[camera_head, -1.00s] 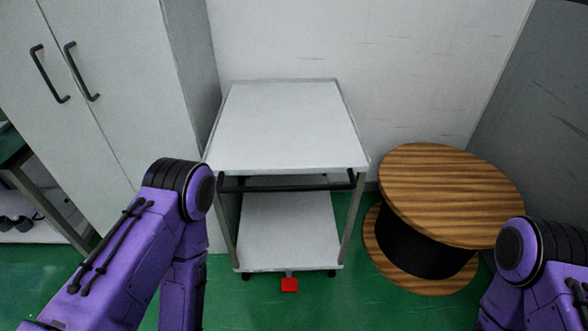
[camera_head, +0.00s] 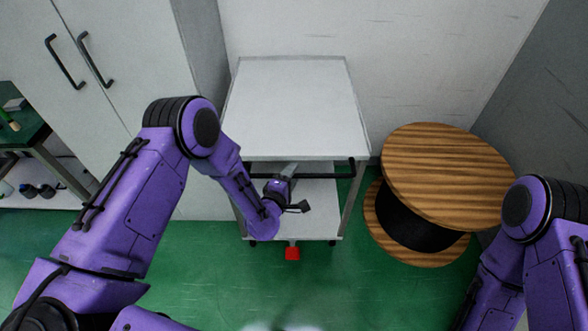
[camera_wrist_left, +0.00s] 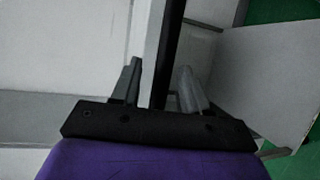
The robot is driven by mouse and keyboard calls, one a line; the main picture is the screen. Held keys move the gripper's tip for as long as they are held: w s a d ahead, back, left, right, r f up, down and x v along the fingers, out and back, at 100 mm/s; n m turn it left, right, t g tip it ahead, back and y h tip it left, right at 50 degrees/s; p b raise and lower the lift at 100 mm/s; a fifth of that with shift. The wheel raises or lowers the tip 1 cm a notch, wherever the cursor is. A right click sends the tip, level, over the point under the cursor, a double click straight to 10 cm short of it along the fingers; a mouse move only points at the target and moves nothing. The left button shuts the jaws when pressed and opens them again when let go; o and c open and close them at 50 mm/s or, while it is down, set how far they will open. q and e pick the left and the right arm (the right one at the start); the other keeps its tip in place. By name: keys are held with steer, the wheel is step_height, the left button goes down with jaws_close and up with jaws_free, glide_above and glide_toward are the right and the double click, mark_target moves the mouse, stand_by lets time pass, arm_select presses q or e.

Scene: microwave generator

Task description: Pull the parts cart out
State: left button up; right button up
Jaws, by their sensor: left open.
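The parts cart (camera_head: 295,110) is a light grey two-shelf cart against the back wall. Its black handle bar (camera_head: 335,174) runs across the front below the top shelf, and a red pedal (camera_head: 292,253) sits at its base. My left gripper (camera_head: 290,174) is at the handle's middle and hides part of it. In the left wrist view, the fingers of my left gripper (camera_wrist_left: 160,86) are open, one on each side of the black handle bar (camera_wrist_left: 169,45); contact cannot be told. My right arm shows at the right edge, its gripper out of view.
A wooden cable spool (camera_head: 445,175) stands close to the cart's right. A tall grey cabinet (camera_head: 120,70) with black handles stands close on the left, beside a green-topped bench (camera_head: 22,130). The green floor (camera_head: 340,285) in front of the cart is clear.

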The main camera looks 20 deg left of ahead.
arm_select(q)
steer(key=shift+x, duration=1.05)
steer(key=shift+s, duration=0.1)
jaws_close()
